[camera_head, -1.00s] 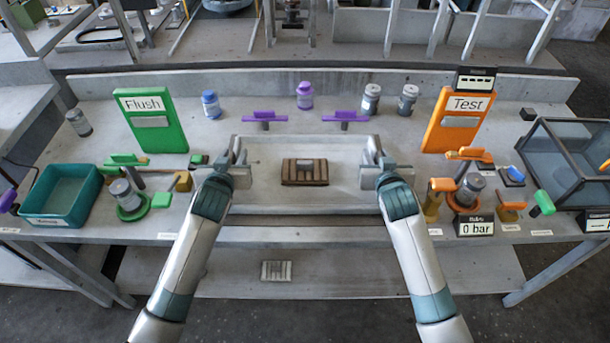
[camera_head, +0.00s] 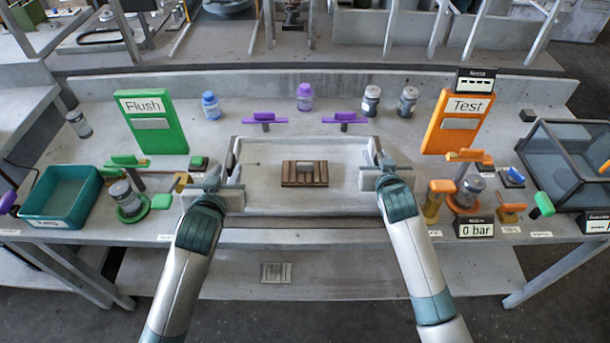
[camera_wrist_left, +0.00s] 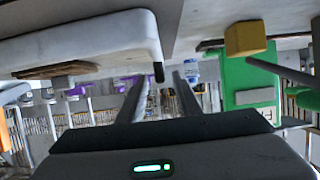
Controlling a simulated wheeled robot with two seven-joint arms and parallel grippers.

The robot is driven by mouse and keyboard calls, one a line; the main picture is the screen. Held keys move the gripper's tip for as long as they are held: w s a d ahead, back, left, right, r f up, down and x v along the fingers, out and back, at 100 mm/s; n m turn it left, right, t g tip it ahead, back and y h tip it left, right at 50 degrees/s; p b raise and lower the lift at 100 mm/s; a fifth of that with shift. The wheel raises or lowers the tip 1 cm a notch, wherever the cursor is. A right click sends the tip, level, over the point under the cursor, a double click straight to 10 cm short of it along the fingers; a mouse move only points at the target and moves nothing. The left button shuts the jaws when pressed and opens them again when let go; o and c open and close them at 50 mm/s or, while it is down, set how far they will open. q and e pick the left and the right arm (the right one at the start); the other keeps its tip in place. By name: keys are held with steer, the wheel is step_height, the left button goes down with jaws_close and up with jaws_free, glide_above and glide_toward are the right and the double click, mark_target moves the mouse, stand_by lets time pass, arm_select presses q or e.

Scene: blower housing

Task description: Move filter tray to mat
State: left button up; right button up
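A brown slatted tray with a grey block on top (camera_head: 304,173), which looks like the filter tray, lies flat on a pale rectangular slab (camera_head: 270,205) in the middle of the bench. It also shows upside down in the left wrist view (camera_wrist_left: 50,70). I cannot pick out the mat for certain. My left gripper (camera_head: 226,178) is open and empty, just off the slab's left end; its two fingers stand apart in the left wrist view (camera_wrist_left: 160,95). My right gripper (camera_head: 378,160) is at the slab's right end. Whether it is open or touches the slab is unclear.
A teal bin (camera_head: 62,197) and green Flush board (camera_head: 150,120) stand left. An orange Test board (camera_head: 458,120) and clear-walled box (camera_head: 575,165) stand right. Purple handles (camera_head: 264,118) and bottles (camera_head: 305,97) line the back. A grey grate (camera_head: 276,272) lies on the lower shelf.

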arm_select(q)
steer(key=shift+v, duration=1.65)
steer(key=shift+w, duration=0.1)
arm_select(e)
steer(key=v, duration=1.2)
